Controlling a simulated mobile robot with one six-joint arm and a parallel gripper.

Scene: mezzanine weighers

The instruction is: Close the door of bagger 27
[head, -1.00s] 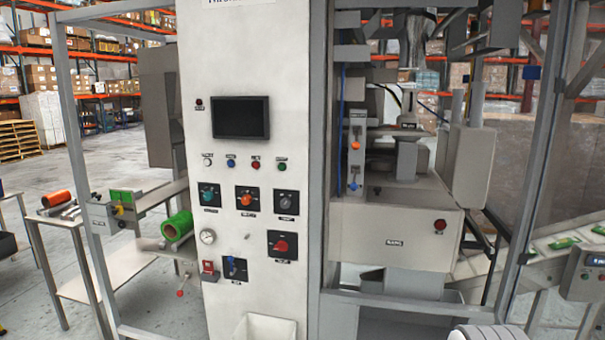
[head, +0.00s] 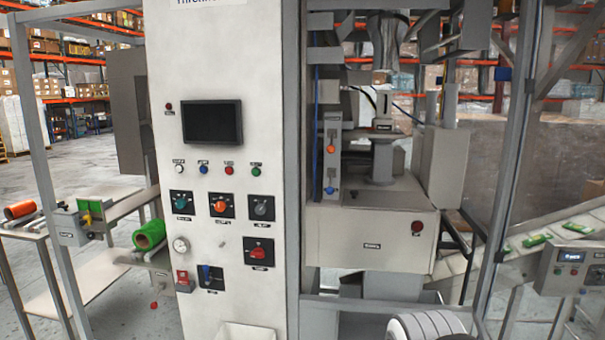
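A packing machine with a tall white control panel (head: 225,130) fills the middle of the head view. The bay right of the panel shows its inner machinery, with a grey housing (head: 370,232) and a red button. A grey framed clear pane seems to stand right of the bay, its upright post (head: 512,170) carrying a small blue piece near the top. I cannot tell for sure whether this is the door or how far it stands open. No number 27 is readable. My gripper is not in view; a white ribbed part, likely of my arm, shows at the bottom edge.
A conveyor (head: 560,222) with green packs runs at the right, beside a grey control box (head: 572,268) with a small display. At the left, a bench and a green roll (head: 149,235) sit by the machine frame. Open floor and pallet racks lie behind.

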